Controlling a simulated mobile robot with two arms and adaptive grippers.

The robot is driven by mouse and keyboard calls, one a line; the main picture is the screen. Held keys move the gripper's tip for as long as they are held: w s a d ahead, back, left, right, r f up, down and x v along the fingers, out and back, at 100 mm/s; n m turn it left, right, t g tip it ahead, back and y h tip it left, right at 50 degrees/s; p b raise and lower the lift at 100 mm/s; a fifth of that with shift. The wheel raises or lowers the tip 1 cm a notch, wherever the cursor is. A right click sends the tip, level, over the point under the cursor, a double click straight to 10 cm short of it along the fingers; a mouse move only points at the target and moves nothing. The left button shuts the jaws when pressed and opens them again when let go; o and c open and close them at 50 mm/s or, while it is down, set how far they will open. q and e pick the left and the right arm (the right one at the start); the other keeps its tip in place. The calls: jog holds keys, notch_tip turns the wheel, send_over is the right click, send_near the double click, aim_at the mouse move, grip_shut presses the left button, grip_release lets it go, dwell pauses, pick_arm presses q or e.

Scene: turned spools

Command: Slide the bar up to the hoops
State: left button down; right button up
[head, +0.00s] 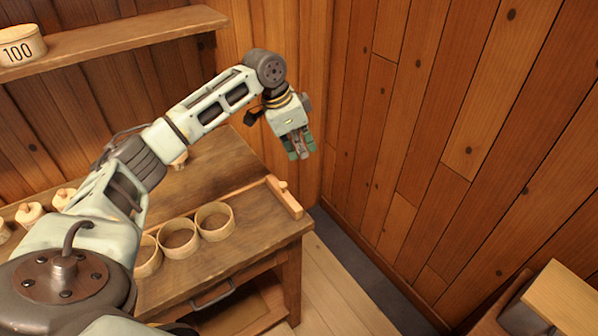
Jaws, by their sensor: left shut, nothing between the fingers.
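The bar (284,200) is a short pale wooden strip with a small knob, lying along the right edge of the wooden table. The hoops are round, open wooden rings standing in a row on the table to the left of the bar: one at the right (215,237), one in the middle (178,253), and one at the left (148,271), partly hidden by my left arm. A gap of bare table lies between the bar and the right hoop. My left gripper (300,155) is shut and empty, above and beyond the bar, apart from it. My right gripper is not in view.
The table (240,180) has free room behind the hoops. Several pale wooden spools (30,213) stand at its left. A shelf (130,37) on the back wall bears a round box marked 100 (20,47). A plank wall (440,130) rises at the right.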

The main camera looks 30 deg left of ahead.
aim_at(283, 193)
pick_arm(q)
notch_tip(283, 193, down, 9)
jog(key=p, duration=0.4)
jog(key=shift+s+a, duration=0.25)
jog(key=shift+w+f, duration=0.1)
